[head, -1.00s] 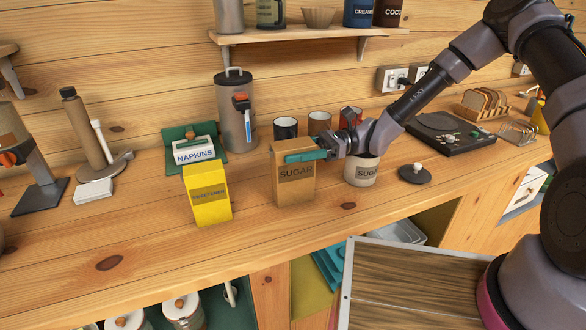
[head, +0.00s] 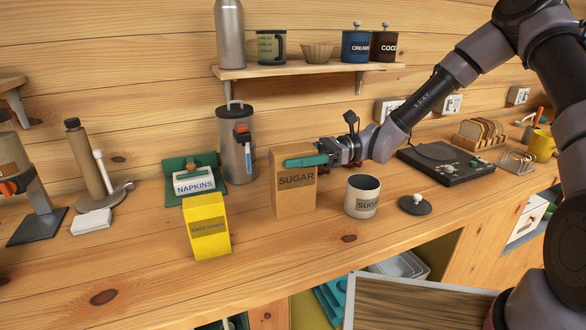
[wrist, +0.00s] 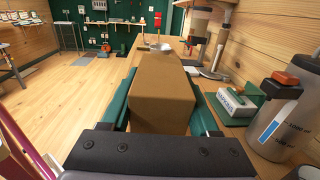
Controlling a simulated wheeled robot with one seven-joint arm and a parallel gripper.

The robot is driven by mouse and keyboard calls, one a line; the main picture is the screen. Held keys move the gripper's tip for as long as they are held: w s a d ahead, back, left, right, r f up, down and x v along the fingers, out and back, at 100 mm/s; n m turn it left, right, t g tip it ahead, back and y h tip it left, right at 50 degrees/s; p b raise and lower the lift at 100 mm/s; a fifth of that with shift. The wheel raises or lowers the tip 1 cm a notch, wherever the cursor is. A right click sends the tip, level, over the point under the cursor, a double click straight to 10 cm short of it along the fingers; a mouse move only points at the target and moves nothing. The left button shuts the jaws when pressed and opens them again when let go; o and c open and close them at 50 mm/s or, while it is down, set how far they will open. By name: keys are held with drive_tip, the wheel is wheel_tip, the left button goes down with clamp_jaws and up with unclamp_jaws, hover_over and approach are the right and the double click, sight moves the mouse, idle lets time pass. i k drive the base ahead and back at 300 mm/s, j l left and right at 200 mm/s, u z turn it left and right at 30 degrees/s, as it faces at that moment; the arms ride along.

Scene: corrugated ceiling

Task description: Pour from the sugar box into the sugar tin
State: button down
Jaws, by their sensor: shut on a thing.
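The brown sugar box (head: 294,190) is upright, label facing the head camera. My gripper (head: 306,160) is shut on its upper part, with a green finger across the front. In the wrist view the box (wrist: 160,90) sits between the two green fingers. It appears held slightly above the counter. The sugar tin (head: 362,205) stands open on the counter just right of the box, below my gripper. Its lid (head: 415,205) lies to its right. The tin's contents cannot be made out.
A yellow sweetener box (head: 207,228) stands left of the sugar box, with a napkin holder (head: 195,184) behind it. A tall grey canister (head: 237,150) is near the wall. A black appliance (head: 445,168) is at right. The counter front is clear.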

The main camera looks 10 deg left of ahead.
sight(361, 193)
drive_tip(key=k, duration=1)
